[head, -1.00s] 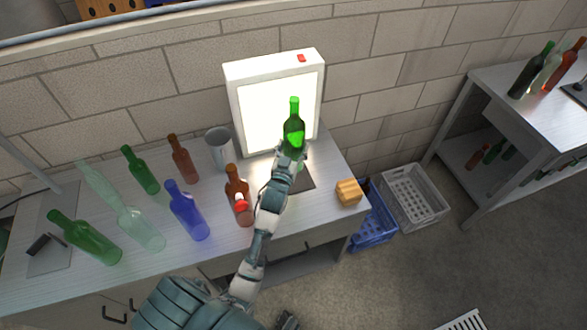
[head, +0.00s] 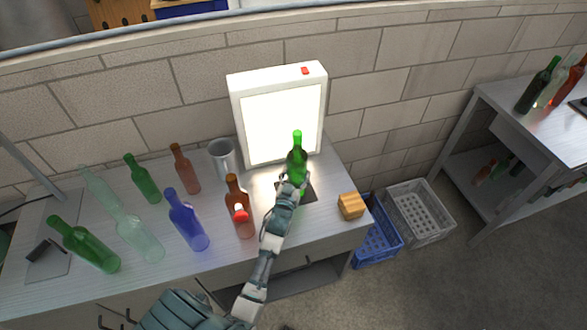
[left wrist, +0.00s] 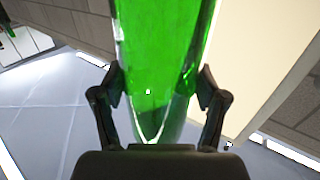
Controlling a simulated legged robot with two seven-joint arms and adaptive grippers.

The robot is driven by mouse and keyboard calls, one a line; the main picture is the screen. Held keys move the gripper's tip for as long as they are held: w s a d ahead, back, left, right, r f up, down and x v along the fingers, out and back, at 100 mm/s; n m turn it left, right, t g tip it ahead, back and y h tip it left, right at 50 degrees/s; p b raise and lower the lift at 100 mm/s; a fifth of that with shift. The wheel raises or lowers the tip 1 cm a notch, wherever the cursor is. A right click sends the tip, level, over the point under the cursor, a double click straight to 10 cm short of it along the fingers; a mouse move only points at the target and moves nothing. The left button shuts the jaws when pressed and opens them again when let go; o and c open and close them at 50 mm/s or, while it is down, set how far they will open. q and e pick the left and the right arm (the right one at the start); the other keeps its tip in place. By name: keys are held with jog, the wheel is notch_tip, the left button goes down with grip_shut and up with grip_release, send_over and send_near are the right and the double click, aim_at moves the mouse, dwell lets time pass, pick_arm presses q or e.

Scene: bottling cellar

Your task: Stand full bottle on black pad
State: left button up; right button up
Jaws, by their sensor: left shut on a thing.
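My left gripper (head: 292,180) is shut around a green bottle (head: 297,158) in front of the lit white box. The bottle stands upright, with its neck up. In the left wrist view the green bottle (left wrist: 165,60) fills the space between the fingers (left wrist: 160,100). The black pad (head: 311,190) lies on the bench, partly hidden by my gripper and arm. The bottle's foot is over or at the pad; I cannot tell whether it touches. My right gripper is not in view.
A lit box (head: 282,120) stands behind. A brown bottle (head: 239,205) with a red mark is close left of my arm. A metal cup (head: 222,158), a blue bottle (head: 187,222) and several other bottles stand left. A wooden block (head: 350,205) sits right, near the bench edge.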

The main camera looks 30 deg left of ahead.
pick_arm(q)
jog(key=shift+d+r, duration=0.3)
jog(key=shift+r, duration=0.05)
jog(key=o, duration=1.4)
jog(key=shift+a+f, duration=0.3)
jog(key=shift+f, duration=0.1)
jog(key=o, duration=0.4)
jog(key=shift+a, duration=0.25)
jog(key=shift+c, duration=0.2)
jog(key=shift+o, duration=0.3)
jog(key=shift+a+f, duration=0.15)
jog(key=shift+a, duration=0.15)
jog(key=shift+s+d+r, duration=0.1)
jog(key=shift+d+r, duration=0.15)
jog(key=shift+d, duration=0.2)
jog(key=v, duration=0.4)
jog(key=shift+s+d, duration=0.25)
jog(key=shift+d, duration=0.05)
send_near(294, 180)
jog(key=shift+w+a, duration=0.3)
jog(key=shift+w, duration=0.05)
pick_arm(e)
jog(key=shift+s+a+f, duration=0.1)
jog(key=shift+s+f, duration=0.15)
